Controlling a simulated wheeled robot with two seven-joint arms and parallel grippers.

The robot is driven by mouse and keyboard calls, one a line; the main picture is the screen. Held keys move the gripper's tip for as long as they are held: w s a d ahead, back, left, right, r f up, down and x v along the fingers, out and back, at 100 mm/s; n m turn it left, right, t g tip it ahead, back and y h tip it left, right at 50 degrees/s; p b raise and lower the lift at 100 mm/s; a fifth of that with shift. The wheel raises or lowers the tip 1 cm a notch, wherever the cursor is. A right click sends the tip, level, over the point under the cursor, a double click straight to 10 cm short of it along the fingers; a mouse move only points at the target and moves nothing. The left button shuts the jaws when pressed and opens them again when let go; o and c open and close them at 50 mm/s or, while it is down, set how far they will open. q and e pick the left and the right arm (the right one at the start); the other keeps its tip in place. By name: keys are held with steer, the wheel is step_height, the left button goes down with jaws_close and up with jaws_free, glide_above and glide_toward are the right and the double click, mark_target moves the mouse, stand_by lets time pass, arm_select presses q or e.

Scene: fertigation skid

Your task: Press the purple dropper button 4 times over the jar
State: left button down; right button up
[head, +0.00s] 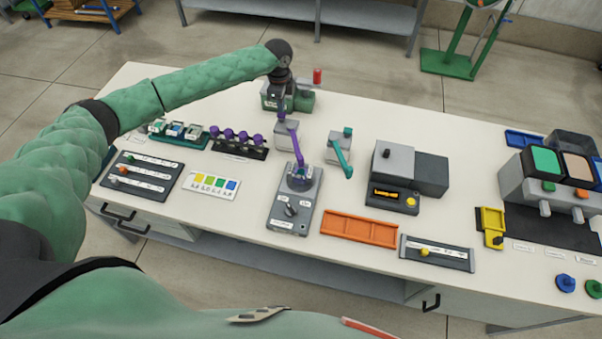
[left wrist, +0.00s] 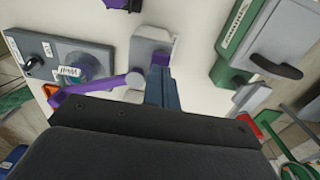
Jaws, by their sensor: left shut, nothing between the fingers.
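The purple dropper (head: 286,137) is a grey block with a purple arm (head: 297,148) reaching over the clear jar (head: 302,180). The jar stands on a grey stirrer plate (head: 290,210). My left gripper (head: 281,117) is shut and empty, pointing down at the top of the dropper block. In the left wrist view, its fingers (left wrist: 160,82) overlap the block (left wrist: 150,48), beside a small purple button (left wrist: 160,59). I cannot tell whether they touch the button. The jar (left wrist: 78,68) also shows there, under the arm's end. My right gripper is out of view.
A teal dropper (head: 340,150) stands right of the purple one. A rack of purple knobs (head: 240,142) is to the left, and a green device (head: 300,101) stands behind the gripper. An orange tray (head: 359,228) and a grey device (head: 410,175) are to the right.

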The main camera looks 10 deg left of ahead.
arm_select(q)
steer(key=shift+f, duration=0.2)
stand_by(0.5)
steer(key=shift+f+b, duration=0.3)
steer(key=shift+f, duration=0.95)
steer(key=shift+r, duration=0.2)
steer(key=shift+r+p, duration=1)
steer(key=shift+r, duration=0.2)
steer(key=shift+r+p, duration=0.95)
steer(key=shift+r, duration=2.1)
